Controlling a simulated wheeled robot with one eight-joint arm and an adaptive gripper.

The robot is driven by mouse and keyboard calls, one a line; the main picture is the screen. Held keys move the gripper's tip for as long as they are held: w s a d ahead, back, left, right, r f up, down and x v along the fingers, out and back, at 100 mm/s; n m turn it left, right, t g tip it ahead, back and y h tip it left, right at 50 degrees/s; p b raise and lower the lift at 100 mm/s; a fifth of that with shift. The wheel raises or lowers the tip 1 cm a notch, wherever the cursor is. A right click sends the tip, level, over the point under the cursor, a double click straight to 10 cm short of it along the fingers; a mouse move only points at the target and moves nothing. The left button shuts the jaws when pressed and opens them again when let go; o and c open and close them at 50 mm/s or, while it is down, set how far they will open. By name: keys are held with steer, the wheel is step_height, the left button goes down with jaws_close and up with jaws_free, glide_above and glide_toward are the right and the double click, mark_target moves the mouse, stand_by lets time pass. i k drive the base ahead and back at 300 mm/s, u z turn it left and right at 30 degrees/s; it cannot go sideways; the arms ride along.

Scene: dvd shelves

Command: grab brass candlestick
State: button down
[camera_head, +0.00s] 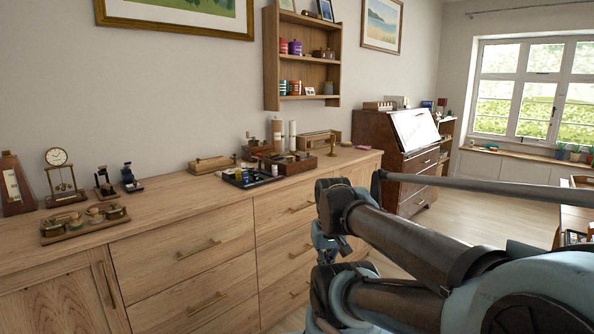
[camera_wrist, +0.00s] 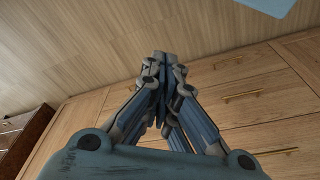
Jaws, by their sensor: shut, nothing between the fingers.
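A small brass candlestick (camera_head: 332,144) stands upright on the right part of the long wooden dresser top, beside a wooden box. It does not show in the wrist view. My gripper (camera_wrist: 161,56) is shut and empty in the wrist view, with wooden floor and drawer fronts behind it. In the head view my arm covers the area in front of the dresser's right end, and the fingertips are not clearly visible there. My gripper is apart from the candlestick.
The dresser top (camera_head: 150,201) holds a black tray (camera_head: 252,178), wooden boxes, a clock (camera_head: 60,171) and small instruments. Bare wood lies between these groups. A dark writing desk (camera_head: 375,131) stands beyond the dresser. Open floor (camera_head: 455,212) lies to the right.

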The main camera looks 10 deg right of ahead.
mark_target(332, 137)
steer(key=z, duration=0.55)
steer(key=i, duration=1.8)
steer(key=u, duration=0.25)
